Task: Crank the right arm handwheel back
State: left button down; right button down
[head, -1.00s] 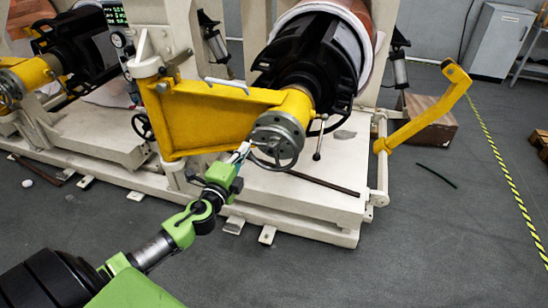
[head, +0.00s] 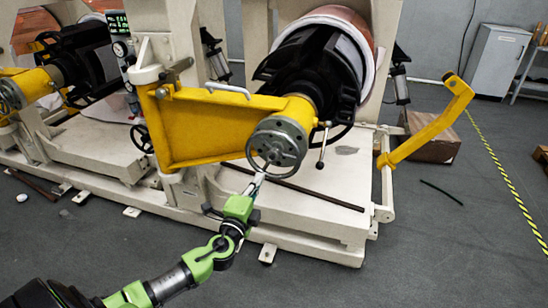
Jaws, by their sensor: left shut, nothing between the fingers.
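The right arm handwheel (head: 276,149) is a grey spoked wheel on the round grey flange at the end of the right yellow arm (head: 215,125). It faces me near the middle of the head view. My left gripper (head: 260,178) is shut and empty, with its tips at the lower left of the wheel's rim. Whether they touch the rim I cannot tell. My green left arm comes in from below left. My right gripper is out of view.
A second yellow arm with a handwheel (head: 10,95) is at far left. The white machine base (head: 310,220) lies beneath the wheel. A yellow bent bar (head: 430,125) stands at right, before a brown box (head: 432,140). Grey floor is open at lower right.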

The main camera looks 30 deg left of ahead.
aim_at(271, 132)
pick_arm(q)
jog(key=d+f, duration=0.3)
jog(key=f, duration=0.1)
jog(key=w+d+r+p, duration=0.3)
jog(key=d+r+p, duration=0.2)
jog(key=d+r, duration=0.3)
jog(key=shift+g, duration=0.3)
jog(key=a+r+p, duration=0.1)
jog(key=r+p, duration=0.2)
jog(key=s+a+r+p, duration=0.1)
jog(key=a+r+p, duration=0.1)
jog(key=r, duration=0.1)
jog(key=a+r+p, duration=0.1)
jog(key=r+p, duration=0.2)
jog(key=shift+s+a+r+p, duration=0.15)
jog(key=shift+a+r+p, duration=0.1)
jog(key=shift+a+p, duration=0.1)
jog(key=a, duration=0.2)
jog(key=s+a, duration=0.1)
jog(key=a, duration=0.1)
jog(key=shift+r, duration=0.25)
jog(key=shift+s+a+f, duration=0.1)
jog(key=shift+s+a, duration=0.1)
jog(key=shift+a, duration=0.8)
